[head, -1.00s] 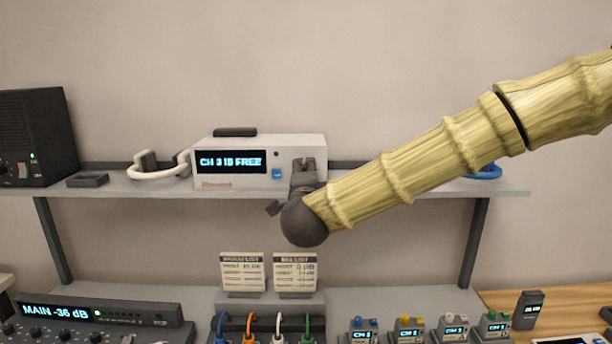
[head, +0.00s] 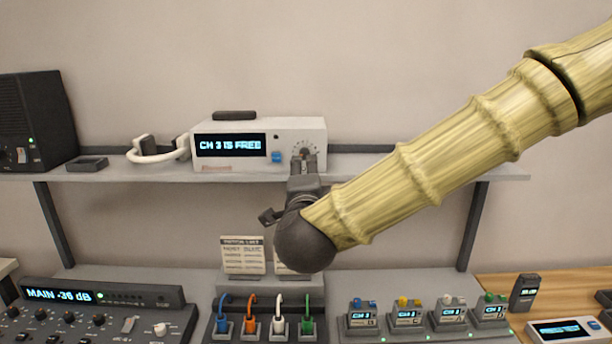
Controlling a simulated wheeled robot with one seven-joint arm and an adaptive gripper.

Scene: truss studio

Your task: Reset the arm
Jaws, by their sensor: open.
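My gripper (head: 303,164) is dark grey and sits at the end of my bamboo-textured arm, which reaches in from the upper right. Its fingers point up, in front of the lower right of a white box unit (head: 203,143). The fingers are apart, and I see nothing held between them. The unit stands on the upper shelf, and its screen reads "CH 3 IS FREE". A round dial (head: 305,149) shows just above the fingertips. I cannot tell whether the fingers touch the unit.
A white headset (head: 157,156) and a black speaker (head: 35,120) stand left on the shelf (head: 420,168). Below are a mixer (head: 100,295), coloured plugs (head: 250,325), a list card (head: 243,255) with another behind my wrist, and several small channel boxes (head: 407,318).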

